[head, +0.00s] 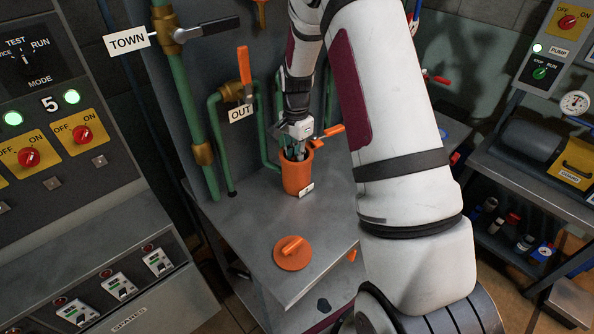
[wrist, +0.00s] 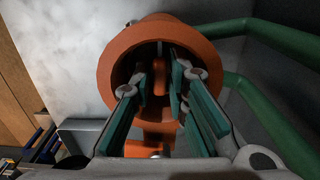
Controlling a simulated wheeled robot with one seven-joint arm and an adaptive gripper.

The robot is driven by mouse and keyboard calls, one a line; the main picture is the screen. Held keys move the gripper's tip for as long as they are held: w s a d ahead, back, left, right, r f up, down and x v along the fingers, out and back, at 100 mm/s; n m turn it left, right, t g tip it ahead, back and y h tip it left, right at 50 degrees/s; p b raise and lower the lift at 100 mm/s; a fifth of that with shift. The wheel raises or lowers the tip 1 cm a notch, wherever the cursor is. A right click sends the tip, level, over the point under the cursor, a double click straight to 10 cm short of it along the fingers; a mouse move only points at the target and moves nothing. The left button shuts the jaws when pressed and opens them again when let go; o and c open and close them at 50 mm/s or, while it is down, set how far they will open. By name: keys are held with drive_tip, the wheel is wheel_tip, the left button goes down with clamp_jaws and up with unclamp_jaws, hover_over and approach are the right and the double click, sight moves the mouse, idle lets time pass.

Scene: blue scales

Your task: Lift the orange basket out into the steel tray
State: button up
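An orange cylindrical pot (head: 297,176) with an open top stands on the grey metal bench, with a small white tag at its foot. My gripper (head: 297,154) reaches down into its mouth from above. In the wrist view the pot's rim (wrist: 112,62) surrounds my gripper's teal-padded fingers (wrist: 160,84). A narrow orange upright piece (wrist: 160,70), perhaps the basket's handle, shows between the fingers. The fingers look open, with dark gaps beside this piece. The rest of the basket is hidden in the pot. I cannot clearly make out a separate steel tray.
A round orange lid (head: 292,254) with a bar handle lies on the bench (head: 240,226) in front of the pot. Green pipes (head: 181,120) and an orange-handled valve (head: 245,75) stand behind and left. An orange lever (head: 328,131) sits close to my gripper's right.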

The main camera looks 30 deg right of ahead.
drive_tip(key=shift+f, duration=0.1)
drive_tip(key=shift+c, duration=0.2)
clamp_jaws()
wheel_tip(320, 180, up, 18)
drive_tip(key=b, duration=0.2)
idle(0.6)
